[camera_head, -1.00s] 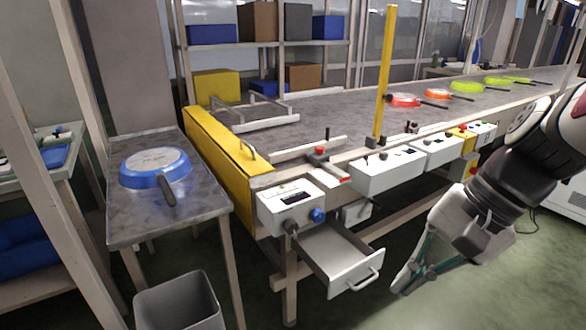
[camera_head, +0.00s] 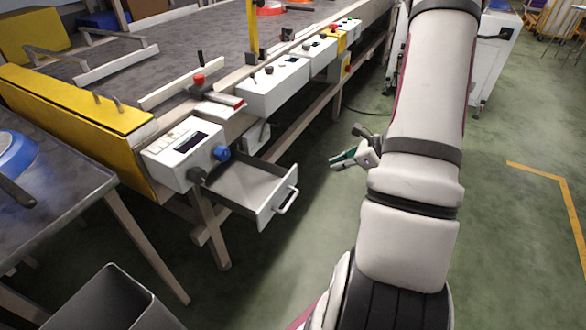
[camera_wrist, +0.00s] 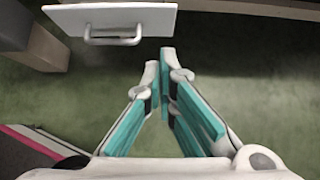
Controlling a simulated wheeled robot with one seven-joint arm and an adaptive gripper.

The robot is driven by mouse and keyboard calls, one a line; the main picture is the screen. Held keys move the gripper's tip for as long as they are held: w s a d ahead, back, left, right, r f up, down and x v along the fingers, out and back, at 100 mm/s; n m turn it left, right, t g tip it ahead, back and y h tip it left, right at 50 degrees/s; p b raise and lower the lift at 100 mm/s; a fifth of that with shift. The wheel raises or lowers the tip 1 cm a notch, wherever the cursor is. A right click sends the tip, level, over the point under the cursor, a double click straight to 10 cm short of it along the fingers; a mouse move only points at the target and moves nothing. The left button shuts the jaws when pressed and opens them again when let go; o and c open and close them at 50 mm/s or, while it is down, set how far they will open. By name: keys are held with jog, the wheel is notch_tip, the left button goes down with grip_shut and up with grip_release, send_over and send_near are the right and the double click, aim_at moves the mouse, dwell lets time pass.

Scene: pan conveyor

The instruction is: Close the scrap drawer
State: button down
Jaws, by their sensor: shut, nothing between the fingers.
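The scrap drawer (camera_head: 246,190) is a grey open-topped tray with a white front and a bar handle (camera_head: 286,201). It stands pulled out below the control box at the end of the conveyor. In the wrist view the drawer front (camera_wrist: 112,20) and its handle show at the top left, ahead of the fingers. My gripper (camera_head: 338,162) is to the right of the drawer front, apart from it. In the wrist view my gripper (camera_wrist: 160,62) has its fingertips together with nothing between them. Part of the gripper is hidden behind my arm in the head view.
A white control box (camera_head: 185,152) with a blue knob (camera_head: 221,153) sits above the drawer. A grey bin (camera_head: 112,300) stands on the floor at lower left, near a table holding a blue pan (camera_head: 14,152). The green floor before the drawer is clear.

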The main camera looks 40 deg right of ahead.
jog(key=f, duration=0.1)
jog(key=b, duration=0.4)
send_near(294, 175)
jog(key=shift+x, duration=2.3)
jog(key=w+a, duration=0.2)
jog(key=w, duration=0.5)
jog(key=w+a, duration=0.3)
jog(key=w, duration=0.4)
jog(key=w+a, duration=0.3)
jog(key=w, duration=0.5)
jog(key=shift+w, duration=0.1)
jog(key=shift+a, duration=0.1)
